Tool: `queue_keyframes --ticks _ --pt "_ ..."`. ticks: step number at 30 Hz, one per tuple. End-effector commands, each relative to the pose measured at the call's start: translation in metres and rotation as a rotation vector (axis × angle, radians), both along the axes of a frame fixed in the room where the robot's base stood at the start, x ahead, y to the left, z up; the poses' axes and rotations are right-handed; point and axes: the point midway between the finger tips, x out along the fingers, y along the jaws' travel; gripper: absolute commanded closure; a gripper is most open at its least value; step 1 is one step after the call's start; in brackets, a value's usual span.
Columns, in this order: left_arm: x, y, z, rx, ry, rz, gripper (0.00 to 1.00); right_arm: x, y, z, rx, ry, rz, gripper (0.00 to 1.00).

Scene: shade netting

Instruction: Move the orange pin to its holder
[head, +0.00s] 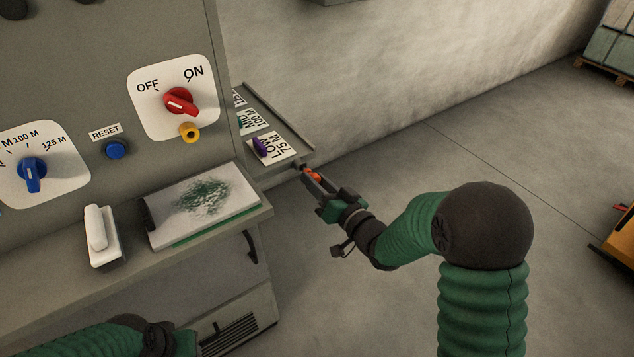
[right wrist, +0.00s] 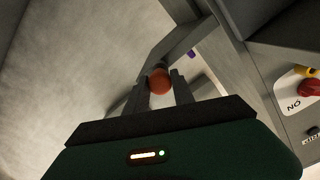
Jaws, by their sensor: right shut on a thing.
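The orange pin (head: 314,176) is between the fingers of my right gripper (head: 312,179), which is shut on it. In the right wrist view its round orange head (right wrist: 160,82) shows between the fingers. The gripper is at the near right corner of the side shelf (head: 292,163); I cannot tell if the pin touches it. On the shelf, a purple pin (head: 261,147) stands by the "LOW 75 M" label and a green one (head: 240,122) by the "100 M" label. My left arm shows at the bottom left; its fingertips are out of frame.
The cabinet carries a red OFF/ON switch (head: 179,101), a yellow ring (head: 190,132), a blue reset button (head: 116,149) and a blue dial (head: 32,174). A clipboard-like board (head: 180,222) and a white block (head: 98,235) lie on the ledge.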

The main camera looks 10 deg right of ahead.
Motion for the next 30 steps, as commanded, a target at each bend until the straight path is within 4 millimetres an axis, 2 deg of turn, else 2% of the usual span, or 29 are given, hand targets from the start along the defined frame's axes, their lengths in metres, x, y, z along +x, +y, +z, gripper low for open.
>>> queue_keyframes --ticks 13,30 --pt "0.0 0.0 0.0 0.0 0.0 0.0 0.64 0.003 0.001 0.0 0.0 -0.001 0.0 1.0" --pt "0.0 0.0 -0.001 0.0 0.0 0.0 0.64 0.017 0.006 0.0 0.001 0.0 -0.001 1.0"
